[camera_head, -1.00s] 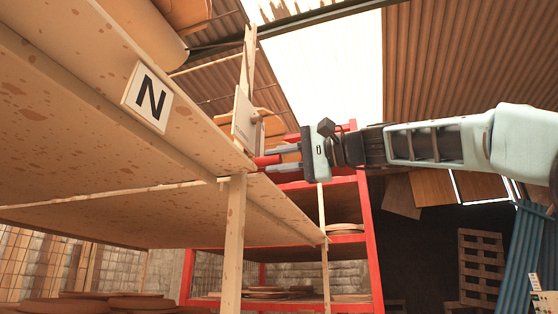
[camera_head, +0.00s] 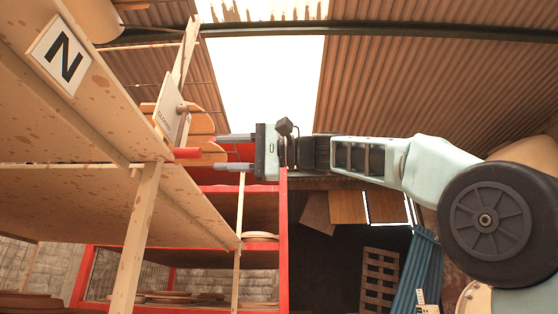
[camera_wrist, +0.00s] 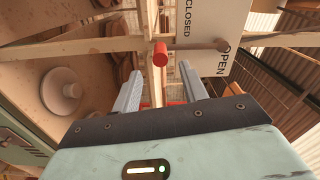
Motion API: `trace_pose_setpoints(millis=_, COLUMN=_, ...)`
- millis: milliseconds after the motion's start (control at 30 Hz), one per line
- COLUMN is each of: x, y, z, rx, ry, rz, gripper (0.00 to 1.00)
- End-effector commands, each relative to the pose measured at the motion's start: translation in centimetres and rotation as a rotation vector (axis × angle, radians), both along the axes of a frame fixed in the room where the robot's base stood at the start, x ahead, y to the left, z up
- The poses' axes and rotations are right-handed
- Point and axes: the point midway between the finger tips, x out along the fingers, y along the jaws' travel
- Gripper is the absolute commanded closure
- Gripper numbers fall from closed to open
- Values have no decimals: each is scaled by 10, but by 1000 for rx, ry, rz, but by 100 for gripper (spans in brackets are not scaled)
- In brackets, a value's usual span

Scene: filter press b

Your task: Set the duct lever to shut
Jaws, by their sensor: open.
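The duct lever's red handle (camera_head: 186,153) sticks out below a white plate (camera_head: 168,105) on the upper shelf frame; its end also shows in the wrist view (camera_wrist: 160,55). The plate (camera_wrist: 205,30) reads CLOSED at its upper left and OPEN at its right in the wrist view. I cannot tell for sure which label the lever points to. My gripper (camera_head: 217,153) is open and empty, just right of the handle and level with it, with a small gap. In the wrist view the handle lies ahead, centred between the two fingers (camera_wrist: 160,78).
A speckled wooden shelf (camera_head: 60,130) with an N sign (camera_head: 59,55) and a wooden post (camera_head: 135,240) stand left of the handle. A red rack (camera_head: 283,240) stands behind and below my gripper.

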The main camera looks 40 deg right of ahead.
Motion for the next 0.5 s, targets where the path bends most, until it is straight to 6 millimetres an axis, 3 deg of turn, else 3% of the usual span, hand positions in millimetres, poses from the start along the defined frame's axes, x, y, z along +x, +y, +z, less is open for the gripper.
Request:
trace_pose_setpoints(millis=300, x=-42, y=-60, z=-2, rx=1, ry=1, rz=-5, gripper=57)
trace_pose_setpoints(millis=500, x=-59, y=-82, z=-1, rx=1, ry=1, rz=-1, gripper=57)
